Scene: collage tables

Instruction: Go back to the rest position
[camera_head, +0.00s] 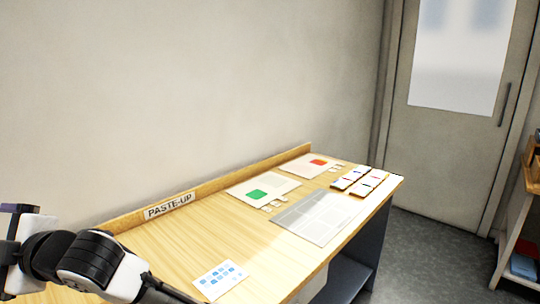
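My arm shows at the lower left of the head view as black and white links, in front of the near left end of the paste-up table (165,248). I can make out no fingertips, so my gripper is not seen. The wooden table stands against the wall, with a sign reading PASTE-UP (170,205) on its back ledge. On it lie a sheet with a green patch (240,187), a sheet with a red patch (300,168), a grey printed sheet (318,219) and a white card with blue marks (221,280).
Several small white blocks with coloured marks (364,183) sit at the table's far right end. Small pale pieces (277,204) lie by the sheets. A door (450,120) stands behind. A shelf unit (519,210) is at the right edge, with open grey floor (440,245) between.

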